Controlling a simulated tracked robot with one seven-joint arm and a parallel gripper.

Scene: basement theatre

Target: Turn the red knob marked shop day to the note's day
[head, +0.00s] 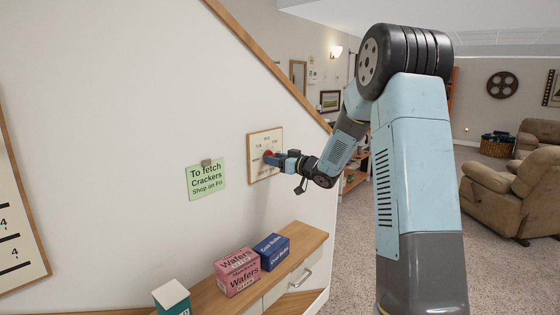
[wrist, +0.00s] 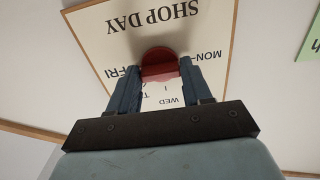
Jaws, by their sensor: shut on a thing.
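The red knob (head: 267,154) is on a cream dial board on the wall, and it also shows in the wrist view (wrist: 160,62). My gripper (head: 272,156) is shut on the knob, one blue finger on each side. In the wrist view the board (wrist: 105,35) appears upside down with "SHOP DAY", "MON", "WED" and "FRI" readable; other labels are partly hidden by my fingers. The knob's pointer cannot be made out. The green note (head: 207,180) left of the board reads "To fetch Crackers Shop on Fri", its last letters small.
Below, a wooden shelf (head: 300,245) holds a pink Wafers box (head: 237,272), a blue box (head: 271,252) and a green-and-white box (head: 172,297). A sloping wood trim (head: 262,58) edges the wall. Carpet and armchairs (head: 512,190) lie to the right.

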